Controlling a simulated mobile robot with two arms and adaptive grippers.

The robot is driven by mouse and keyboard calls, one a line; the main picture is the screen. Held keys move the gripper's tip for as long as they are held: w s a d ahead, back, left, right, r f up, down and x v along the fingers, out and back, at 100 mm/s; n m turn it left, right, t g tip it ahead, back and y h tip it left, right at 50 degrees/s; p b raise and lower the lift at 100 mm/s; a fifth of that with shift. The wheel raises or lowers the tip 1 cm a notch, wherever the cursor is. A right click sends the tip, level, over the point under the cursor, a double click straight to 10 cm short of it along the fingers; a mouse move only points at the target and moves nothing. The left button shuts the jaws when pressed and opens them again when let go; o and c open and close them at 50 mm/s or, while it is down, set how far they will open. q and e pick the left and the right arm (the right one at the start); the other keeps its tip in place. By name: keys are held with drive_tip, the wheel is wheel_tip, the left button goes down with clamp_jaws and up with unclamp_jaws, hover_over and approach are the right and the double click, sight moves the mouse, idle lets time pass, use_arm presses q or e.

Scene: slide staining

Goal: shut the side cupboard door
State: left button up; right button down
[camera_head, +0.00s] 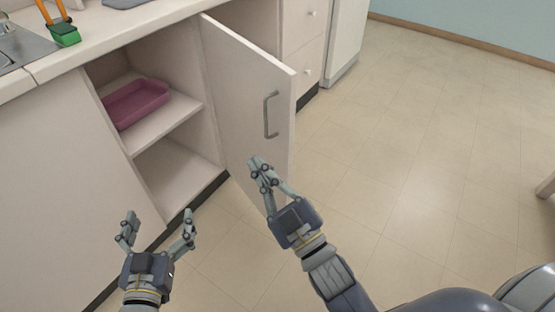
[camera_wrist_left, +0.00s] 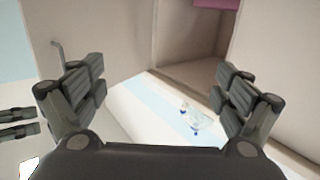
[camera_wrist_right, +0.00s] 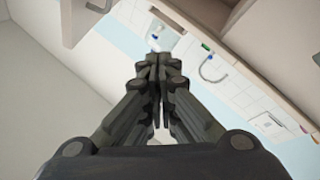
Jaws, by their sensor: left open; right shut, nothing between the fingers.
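The side cupboard door (camera_head: 245,85) is white and stands swung open, its outer face with the grey bar handle (camera_head: 271,115) turned toward me. Door and handle (camera_wrist_left: 60,55) also show in the left wrist view. The open cupboard (camera_head: 172,125) is left of the door. My right gripper (camera_head: 260,165) is shut and empty, in front of the door's lower outer face, below the handle; I cannot tell whether it touches. Its closed fingers fill the middle of the right wrist view (camera_wrist_right: 160,65). My left gripper (camera_head: 158,228) is open and empty, in front of the cupboard's lower opening.
A pink tray (camera_head: 137,101) lies on the cupboard's shelf. The counter (camera_head: 120,35) above carries a sink (camera_head: 22,47) and a green holder (camera_head: 64,35). Drawers (camera_head: 303,45) stand behind the door.

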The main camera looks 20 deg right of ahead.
drive_tip(key=n+p, duration=0.1)
drive_tip(key=n, duration=0.2)
use_arm(q)
drive_tip(key=s+a+f+g+y+p, duration=0.2)
drive_tip(key=s+a+f+g+p, duration=0.1)
drive_tip(key=s+f+g, duration=0.4)
drive_tip(key=s+a+f+g+y+p, duration=0.2)
drive_tip(key=s+f+g, duration=0.5)
drive_tip(key=s+f, duration=0.6)
drive_tip(key=shift+s+a+f+n+p, duration=0.3)
drive_tip(key=shift+a+f+p, duration=0.75)
drive_tip(key=shift+f, duration=2.9)
use_arm(e)
drive_tip(key=n+g+h, duration=0.3)
drive_tip(key=n+h, duration=0.2)
drive_tip(key=n, duration=0.1)
hover_over(278, 142)
drive_tip(key=s+a, duration=0.2)
drive_tip(key=s, duration=0.3)
drive_tip(key=shift+s+d+f+b, duration=0.1)
drive_tip(key=shift+f+b, duration=0.1)
drive_tip(key=shift+f, duration=1.35)
drive_tip(key=shift+s+f+b, duration=0.1)
drive_tip(key=shift+f+b, duration=0.1)
drive_tip(key=shift+f, duration=1.3)
use_arm(q)
drive_tip(key=shift+a, duration=0.35)
use_arm(e)
drive_tip(key=shift+d+n, duration=0.1)
drive_tip(key=shift+n, duration=0.2)
